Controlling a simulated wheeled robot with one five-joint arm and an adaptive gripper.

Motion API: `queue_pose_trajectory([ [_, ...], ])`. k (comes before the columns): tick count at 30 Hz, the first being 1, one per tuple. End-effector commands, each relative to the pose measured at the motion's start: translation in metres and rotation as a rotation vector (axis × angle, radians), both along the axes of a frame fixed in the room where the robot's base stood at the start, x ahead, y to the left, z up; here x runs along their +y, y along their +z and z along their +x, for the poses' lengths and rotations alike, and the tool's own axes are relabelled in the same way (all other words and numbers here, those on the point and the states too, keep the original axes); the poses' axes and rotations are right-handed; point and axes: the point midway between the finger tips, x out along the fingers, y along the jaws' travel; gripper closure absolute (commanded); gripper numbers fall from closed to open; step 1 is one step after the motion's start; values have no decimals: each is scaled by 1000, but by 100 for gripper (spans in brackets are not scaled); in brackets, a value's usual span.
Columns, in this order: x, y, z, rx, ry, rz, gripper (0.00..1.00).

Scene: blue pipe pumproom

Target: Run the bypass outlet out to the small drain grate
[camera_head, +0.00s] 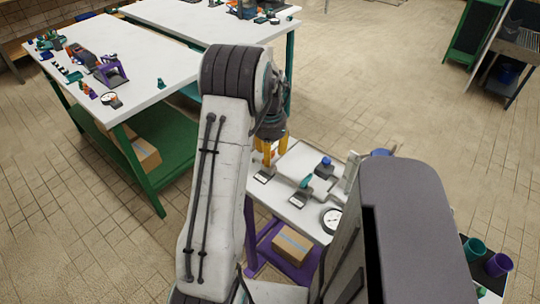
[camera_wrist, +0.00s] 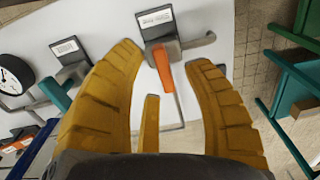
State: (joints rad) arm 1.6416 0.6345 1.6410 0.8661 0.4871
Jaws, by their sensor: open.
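My gripper (camera_head: 271,152) points down over a white table, its yellow fingers apart. In the wrist view the open fingers (camera_wrist: 164,58) stand on either side of a small grey pipe fitting (camera_wrist: 192,42) with an orange lever (camera_wrist: 162,66). Nothing is held; I cannot tell whether a finger touches the lever. A card (camera_wrist: 155,18) with print too small to read stands behind this fitting. A second fitting with a teal lever (camera_wrist: 53,93) and its own card (camera_wrist: 66,47) is to the left. I cannot tell which part is the bypass outlet. No drain grate can be made out.
The white table (camera_head: 285,212) has purple legs and a boxed lower shelf. A green-legged bench (camera_head: 150,60) with parts is at the left. Open tiled floor (camera_head: 390,70) lies beyond.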

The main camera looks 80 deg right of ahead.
Motion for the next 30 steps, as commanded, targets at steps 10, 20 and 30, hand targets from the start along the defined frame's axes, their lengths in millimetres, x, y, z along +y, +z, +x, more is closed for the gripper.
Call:
queue_pose_trajectory([
  [10, 0, -11, 0, 0, 0, 0, 55],
  [20, 0, -11, 0, 0, 0, 0, 66],
  [30, 0, -11, 0, 0, 0, 0, 97],
])
